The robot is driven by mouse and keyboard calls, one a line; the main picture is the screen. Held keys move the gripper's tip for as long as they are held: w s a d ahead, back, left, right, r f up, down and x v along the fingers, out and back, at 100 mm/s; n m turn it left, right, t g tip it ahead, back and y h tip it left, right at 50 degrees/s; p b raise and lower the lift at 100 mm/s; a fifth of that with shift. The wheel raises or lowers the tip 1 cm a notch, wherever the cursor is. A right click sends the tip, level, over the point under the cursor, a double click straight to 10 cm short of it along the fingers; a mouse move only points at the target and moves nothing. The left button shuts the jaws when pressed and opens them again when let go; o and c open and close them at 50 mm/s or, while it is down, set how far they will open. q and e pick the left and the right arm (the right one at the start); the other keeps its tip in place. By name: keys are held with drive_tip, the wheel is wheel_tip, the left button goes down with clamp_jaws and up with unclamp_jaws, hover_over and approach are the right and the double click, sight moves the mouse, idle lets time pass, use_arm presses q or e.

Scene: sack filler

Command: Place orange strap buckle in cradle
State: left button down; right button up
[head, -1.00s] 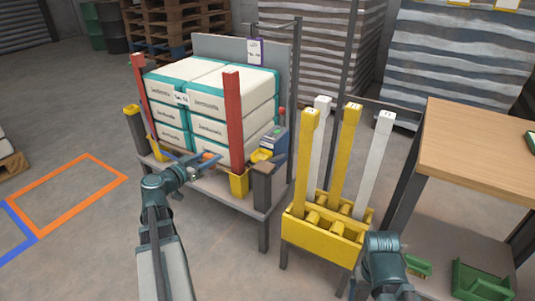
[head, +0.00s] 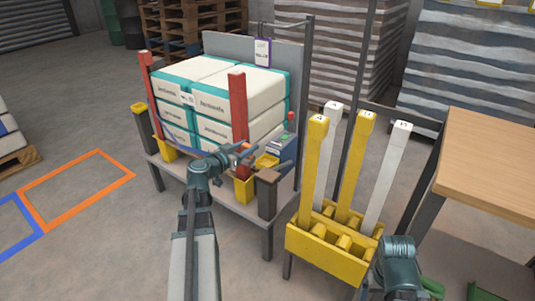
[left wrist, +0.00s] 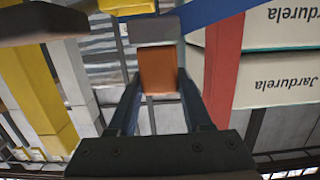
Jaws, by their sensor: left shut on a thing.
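The orange buckle (left wrist: 157,70) is between the fingers of my left gripper (left wrist: 156,88), which is shut on it. In the head view the buckle (head: 245,147) is a small orange spot at the tip of my left gripper (head: 236,150), in front of the right red post. A blue strap (left wrist: 215,12) shows near the buckle; in the head view it runs along the sack front from the left. A yellow holder (head: 266,160), which looks like the cradle, sits just right of the gripper on the stand. The buckle is apart from it. Only my right arm's wrist shows.
White and teal sacks (head: 215,95) are stacked between red posts (head: 237,120). A small blue-grey box (head: 284,148) stands beside the yellow holder. A yellow rack (head: 330,250) with upright yellow and white posts stands right, before a wooden table (head: 490,160).

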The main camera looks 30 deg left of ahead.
sight(246, 163)
use_arm(q)
drive_tip(key=w+d, duration=0.4)
drive_tip(key=w, duration=0.3)
drive_tip(key=shift+f, duration=0.4)
drive_tip(key=shift+f+b, duration=0.1)
drive_tip(key=shift+b, duration=0.25)
wheel_tip(246, 163, down, 3)
drive_tip(key=b, duration=0.3)
drive_tip(key=shift+f, duration=0.15)
drive_tip(key=shift+s+f+b, duration=0.1)
drive_tip(key=shift+f+b, duration=0.05)
drive_tip(key=shift+b, duration=0.2)
drive_tip(key=shift+c, duration=1.6)
unclamp_jaws()
drive_tip(key=shift+s+r+p, duration=0.1)
drive_tip(key=shift+r+p, duration=0.2)
drive_tip(key=s, duration=0.4)
drive_tip(key=s+r+p, duration=0.1)
drive_tip(key=s, duration=0.2)
drive_tip(key=s+a, duration=0.1)
drive_tip(key=s, duration=0.3)
drive_tip(key=shift+s+r+p, duration=0.3)
